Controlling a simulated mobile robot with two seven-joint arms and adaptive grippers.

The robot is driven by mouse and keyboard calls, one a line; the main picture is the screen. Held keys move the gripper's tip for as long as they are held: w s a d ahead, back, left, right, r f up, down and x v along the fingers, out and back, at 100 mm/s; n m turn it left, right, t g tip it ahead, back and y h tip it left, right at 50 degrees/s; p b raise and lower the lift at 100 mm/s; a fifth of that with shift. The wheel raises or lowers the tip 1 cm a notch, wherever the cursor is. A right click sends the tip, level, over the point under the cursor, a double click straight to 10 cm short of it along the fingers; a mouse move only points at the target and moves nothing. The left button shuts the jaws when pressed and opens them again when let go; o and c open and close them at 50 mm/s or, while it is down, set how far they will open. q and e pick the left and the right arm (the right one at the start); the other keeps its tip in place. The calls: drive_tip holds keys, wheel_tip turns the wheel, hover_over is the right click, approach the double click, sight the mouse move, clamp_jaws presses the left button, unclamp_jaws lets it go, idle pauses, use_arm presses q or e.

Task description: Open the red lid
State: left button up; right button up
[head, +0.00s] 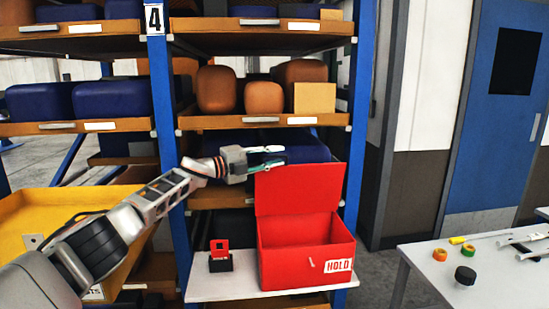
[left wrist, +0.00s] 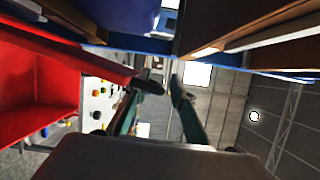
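The red lid (head: 298,190) stands raised, roughly upright, at the back of the red box (head: 290,262) marked HOLD. The box's opening shows in front of it. My left gripper (head: 272,157) is at the lid's top left corner. In the left wrist view the fingers (left wrist: 163,86) are apart with a gap between them and nothing visible in it. The red lid (left wrist: 85,60) lies left of the fingers there, its edge close to the left fingertip; I cannot tell if they touch. My right gripper is not in view.
The box stands on a white shelf (head: 215,287) beside a small black holder (head: 220,262) with a red piece. Loaded shelves (head: 250,122) and a blue post (head: 163,100) surround the arm. A yellow bin (head: 35,205) is left; a table (head: 425,262) with small items is right.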

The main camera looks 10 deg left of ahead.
use_arm(q)
drive_tip(key=shift+a, duration=0.15)
drive_tip(key=shift+s+a+f, duration=0.1)
drive_tip(key=shift+s+a, duration=0.25)
drive_tip(key=shift+a, duration=0.15)
drive_tip(key=v, duration=1)
drive_tip(key=shift+s, duration=0.35)
